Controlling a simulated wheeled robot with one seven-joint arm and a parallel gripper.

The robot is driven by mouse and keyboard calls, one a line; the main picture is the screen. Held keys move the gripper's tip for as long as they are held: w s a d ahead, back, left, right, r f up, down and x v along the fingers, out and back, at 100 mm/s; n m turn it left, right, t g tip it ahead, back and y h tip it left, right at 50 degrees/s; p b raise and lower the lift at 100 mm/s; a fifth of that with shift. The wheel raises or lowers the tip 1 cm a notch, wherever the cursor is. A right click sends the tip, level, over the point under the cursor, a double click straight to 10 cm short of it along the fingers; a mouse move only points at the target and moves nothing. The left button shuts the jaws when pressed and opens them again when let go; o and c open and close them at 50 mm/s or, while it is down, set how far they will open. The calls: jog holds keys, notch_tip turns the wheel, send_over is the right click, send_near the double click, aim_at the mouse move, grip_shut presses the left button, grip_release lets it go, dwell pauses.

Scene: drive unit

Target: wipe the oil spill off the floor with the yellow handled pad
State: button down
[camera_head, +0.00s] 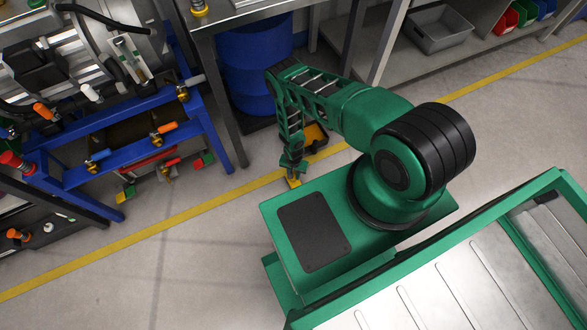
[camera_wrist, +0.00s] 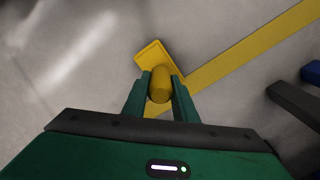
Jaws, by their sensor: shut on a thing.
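The yellow handled pad shows in the wrist view (camera_wrist: 150,58), with its round yellow handle (camera_wrist: 160,86) between my two green fingers. My gripper (camera_wrist: 161,80) is shut on this handle. In the head view my gripper (camera_head: 292,168) points down close to the floor, with a bit of the yellow pad (camera_head: 293,182) showing under it by the yellow floor line. I cannot tell whether the pad touches the floor. I cannot make out the oil spill in either view; part of the floor is hidden by my arm and body.
A blue drum (camera_head: 250,65) stands under a metal bench behind my gripper. A blue frame (camera_head: 160,155) with valves and machinery is at the left. A shelf with a grey bin (camera_head: 440,30) is at the upper right. Grey floor (camera_head: 190,270) is open at the lower left.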

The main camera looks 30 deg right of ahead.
jog(key=shift+a+r, duration=0.2)
jog(key=shift+r, duration=3.6)
jog(key=shift+w, duration=0.1)
